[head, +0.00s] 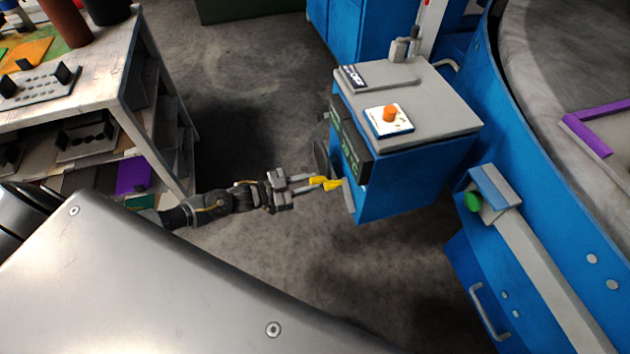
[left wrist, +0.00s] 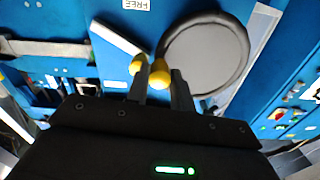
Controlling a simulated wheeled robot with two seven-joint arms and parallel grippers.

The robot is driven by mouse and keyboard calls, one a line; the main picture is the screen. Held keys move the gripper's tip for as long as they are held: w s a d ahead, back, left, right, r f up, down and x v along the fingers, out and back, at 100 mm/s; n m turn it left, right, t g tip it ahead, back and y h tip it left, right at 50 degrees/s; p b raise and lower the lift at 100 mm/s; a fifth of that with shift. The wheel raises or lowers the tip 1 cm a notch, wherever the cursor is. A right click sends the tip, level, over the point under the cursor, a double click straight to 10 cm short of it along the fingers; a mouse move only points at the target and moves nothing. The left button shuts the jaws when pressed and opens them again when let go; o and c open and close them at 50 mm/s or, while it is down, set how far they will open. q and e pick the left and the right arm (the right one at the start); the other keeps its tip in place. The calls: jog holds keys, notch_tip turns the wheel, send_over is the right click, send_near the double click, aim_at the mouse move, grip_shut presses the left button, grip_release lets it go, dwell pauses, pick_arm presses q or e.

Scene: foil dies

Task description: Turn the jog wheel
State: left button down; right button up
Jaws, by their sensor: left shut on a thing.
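The jog wheel (head: 321,158) is a dark disc seen nearly edge-on in the head view, on the front face of a blue control box (head: 410,175) with a grey top. In the left wrist view the jog wheel (left wrist: 205,55) shows as a grey disc with a dark rim. My left gripper (head: 328,184) has yellow fingertips close together at the wheel's lower edge. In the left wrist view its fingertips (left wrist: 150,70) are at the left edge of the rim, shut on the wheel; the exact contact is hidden. My right gripper is not in view.
The box's top holds an orange knob (head: 390,114) on a white plate, and its front has a green-lit display (head: 352,150). A workbench (head: 105,95) with shelves stands at left. A blue machine with a green button (head: 472,201) stands at right. Grey floor lies between.

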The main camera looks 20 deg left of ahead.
pick_arm(q)
jog(key=c, duration=1.2)
grip_release()
jog(key=b+v, duration=0.1)
jog(key=v, duration=1)
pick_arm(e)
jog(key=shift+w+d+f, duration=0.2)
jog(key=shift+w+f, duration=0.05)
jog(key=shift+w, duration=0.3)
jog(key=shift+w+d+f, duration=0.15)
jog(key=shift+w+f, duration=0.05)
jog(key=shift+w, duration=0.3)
